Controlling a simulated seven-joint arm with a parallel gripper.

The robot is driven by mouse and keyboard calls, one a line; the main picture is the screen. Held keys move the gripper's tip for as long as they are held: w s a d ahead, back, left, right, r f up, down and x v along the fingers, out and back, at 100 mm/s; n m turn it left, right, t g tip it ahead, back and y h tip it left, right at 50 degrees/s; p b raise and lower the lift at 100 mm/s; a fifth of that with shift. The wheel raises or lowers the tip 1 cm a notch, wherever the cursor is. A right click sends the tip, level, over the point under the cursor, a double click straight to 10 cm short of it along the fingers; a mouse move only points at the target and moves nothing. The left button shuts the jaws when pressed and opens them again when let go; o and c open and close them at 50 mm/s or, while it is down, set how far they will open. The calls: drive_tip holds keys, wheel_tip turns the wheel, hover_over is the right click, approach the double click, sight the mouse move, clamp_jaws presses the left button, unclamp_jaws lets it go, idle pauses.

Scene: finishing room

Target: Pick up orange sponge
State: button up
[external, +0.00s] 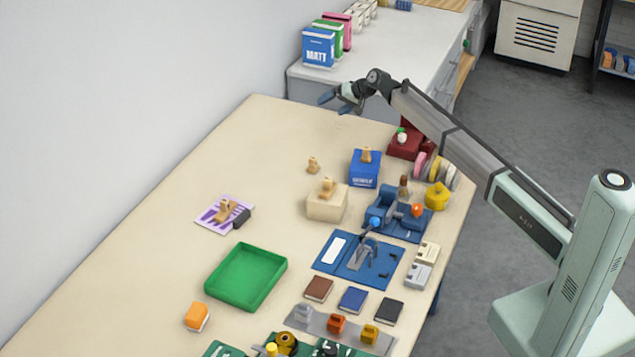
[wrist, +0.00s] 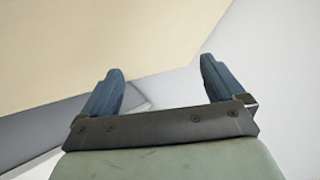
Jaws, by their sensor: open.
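The orange sponge (external: 196,316), an orange block with a pale side, lies on the cream table (external: 130,250) at the lower left of the external view. It sits below and left of the green tray and apart from other things. My gripper (external: 336,102) is raised near the far end of the table, a long way from the sponge. In the wrist view my gripper (wrist: 161,72) shows two blue fingers spread apart with nothing between them. The sponge does not show in the wrist view.
An empty green tray (external: 246,277) stands between the sponge and the crowded right side. Several books, blocks, tools and a grey strip (external: 308,316) fill that side. A purple card (external: 205,215) lies farther back. The table's left part is clear.

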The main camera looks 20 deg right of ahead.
drive_tip(key=s+a+r+n+g+h, duration=0.1)
drive_tip(key=s+a+n+g, duration=0.1)
drive_tip(key=s+a, duration=0.95)
drive_tip(key=s+a+r+n+g, duration=0.1)
drive_tip(key=s+a+n+g, duration=0.35)
drive_tip(key=a, duration=1.15)
drive_tip(key=s+a+r+t+h, duration=0.1)
drive_tip(key=s+a, duration=1)
drive_tip(key=a, duration=0.3)
wheel_tip(320, 180, up, 6)
drive_tip(key=n+g+h, duration=0.1)
drive_tip(key=n+h, duration=0.4)
drive_tip(key=n, duration=0.1)
hover_over(195, 310)
drive_tip(key=f, duration=0.8)
drive_tip(key=shift+s+f, duration=0.25)
drive_tip(key=shift+s, duration=0.15)
drive_tip(key=shift+w+f, duration=0.2)
drive_tip(key=shift+f, duration=1.15)
drive_tip(key=shift+w+f, duration=0.15)
drive_tip(key=shift+f, duration=1.2)
